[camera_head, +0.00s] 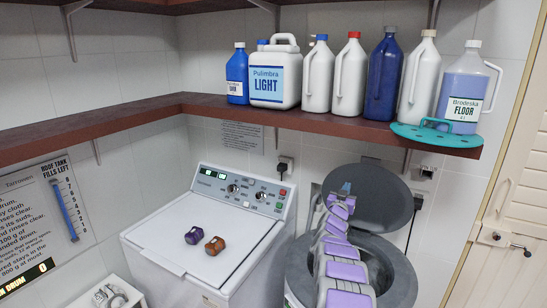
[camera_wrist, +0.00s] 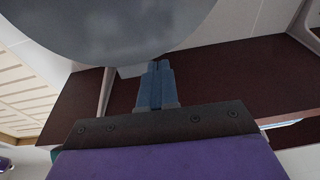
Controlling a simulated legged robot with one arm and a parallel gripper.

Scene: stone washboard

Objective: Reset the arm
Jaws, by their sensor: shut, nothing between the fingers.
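My gripper (camera_head: 346,187) shows in the head view at the far end of my purple and grey arm, above the open round tub and in front of its raised dark lid. In the wrist view the blue fingers of my gripper (camera_wrist: 155,84) are together, with nothing between them. The fingers point up toward the grey round lid (camera_wrist: 110,25), which fills the top of that view. I cannot tell whether they touch it. In the head view the lid (camera_head: 375,195) stands tilted up behind the arm.
A white washing machine (camera_head: 190,250) stands left of the arm, with a purple block (camera_head: 194,207) and a brown block (camera_head: 215,246) on top. A brown shelf (camera_head: 270,117) above carries several bottles and a teal board (camera_head: 436,136). A door (camera_head: 505,220) is at the right.

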